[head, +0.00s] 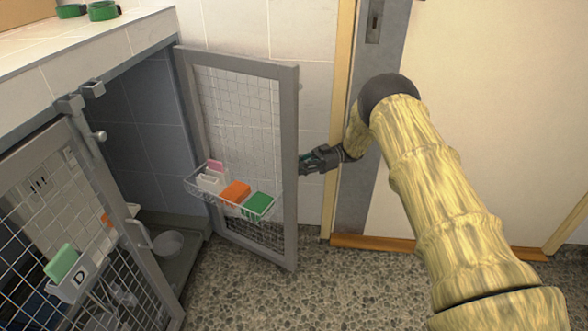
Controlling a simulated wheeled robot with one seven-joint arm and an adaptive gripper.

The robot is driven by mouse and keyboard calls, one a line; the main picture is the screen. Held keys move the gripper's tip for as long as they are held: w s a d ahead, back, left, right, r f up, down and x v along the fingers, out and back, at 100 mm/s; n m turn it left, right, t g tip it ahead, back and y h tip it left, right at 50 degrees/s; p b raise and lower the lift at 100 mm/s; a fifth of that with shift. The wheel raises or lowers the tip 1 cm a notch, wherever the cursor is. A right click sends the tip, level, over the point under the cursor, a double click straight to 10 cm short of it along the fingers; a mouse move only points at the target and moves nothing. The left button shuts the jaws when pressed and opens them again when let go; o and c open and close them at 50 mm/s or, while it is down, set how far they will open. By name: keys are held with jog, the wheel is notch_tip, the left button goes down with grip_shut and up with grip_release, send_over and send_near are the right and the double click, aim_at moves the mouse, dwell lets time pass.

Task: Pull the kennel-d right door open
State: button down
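The kennel's right door (287,165) is a grey-framed wire mesh door. It stands swung well out from the kennel, hinged at its left side in the picture. A wire basket (228,206) on it holds pink, white, orange and green items. My gripper (306,163) is at the door's outer edge, right of the frame. The fingers are small and partly hidden, so I cannot tell whether they are open or shut, or whether they touch the door. The left door (110,215), with a holder marked D (78,281), is at the lower left.
Inside the kennel are a metal bowl (168,243) and a grey tray floor (185,264). Green collars (104,10) lie on the tiled top. A cream door (480,120) with a wooden frame is behind my arm. The speckled floor (345,290) in front is clear.

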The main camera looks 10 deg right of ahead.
dwell(0.3)
jog(key=c, duration=1.5)
grip_release()
jog(key=shift+f, duration=0.1)
jog(key=shift+c, duration=0.2)
jog(key=shift+d, duration=0.1)
